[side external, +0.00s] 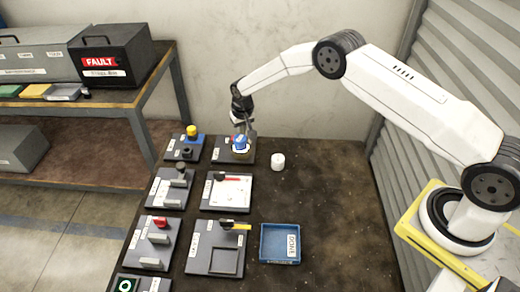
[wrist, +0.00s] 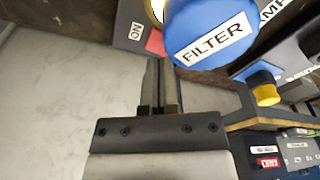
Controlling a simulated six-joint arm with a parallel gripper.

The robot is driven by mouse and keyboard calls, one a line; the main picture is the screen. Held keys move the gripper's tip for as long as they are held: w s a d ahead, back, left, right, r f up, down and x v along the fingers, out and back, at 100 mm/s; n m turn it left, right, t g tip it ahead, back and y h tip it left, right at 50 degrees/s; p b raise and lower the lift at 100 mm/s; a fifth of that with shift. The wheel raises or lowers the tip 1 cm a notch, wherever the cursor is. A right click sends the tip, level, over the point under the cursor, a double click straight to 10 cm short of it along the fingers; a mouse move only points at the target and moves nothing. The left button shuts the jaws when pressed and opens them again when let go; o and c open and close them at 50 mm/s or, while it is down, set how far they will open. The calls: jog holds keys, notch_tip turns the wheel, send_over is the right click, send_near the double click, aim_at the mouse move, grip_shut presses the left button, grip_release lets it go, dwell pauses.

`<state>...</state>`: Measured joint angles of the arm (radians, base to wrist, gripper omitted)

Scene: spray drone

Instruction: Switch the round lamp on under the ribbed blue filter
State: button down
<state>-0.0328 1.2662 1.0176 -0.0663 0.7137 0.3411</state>
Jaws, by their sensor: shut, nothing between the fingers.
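The blue filter (side external: 239,141) sits on the dark panel (side external: 228,158) at the far end of the table. In the wrist view the filter (wrist: 205,28) is a large blue round piece with a white FILTER label. A pale yellow, bright edge (wrist: 157,9) shows beside it, and a similar rim shows under it in the side view; the rest of the round lamp is hidden. My gripper (side external: 248,132) is just beside the filter, pointing down. In the wrist view its fingers (wrist: 160,65) are together and empty, close to the filter's edge; I cannot tell whether they touch it.
A yellow knob (side external: 192,131) on a blue block stands left of the lamp panel. A white cylinder (side external: 278,160) stands to its right. Several switch panels and a blue tray (side external: 280,260) lie nearer. The right side of the table is clear.

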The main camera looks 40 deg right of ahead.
jog(key=shift+r, duration=2.6)
jog(key=shift+s+r, duration=0.1)
jog(key=s+r+n, duration=0.2)
jog(key=s+r, duration=0.9)
jog(key=s, duration=0.3)
jog(key=s+d+r+n, duration=0.1)
jog(key=s+r, duration=0.1)
jog(key=s, duration=1.7)
jog(key=shift+t, duration=0.4)
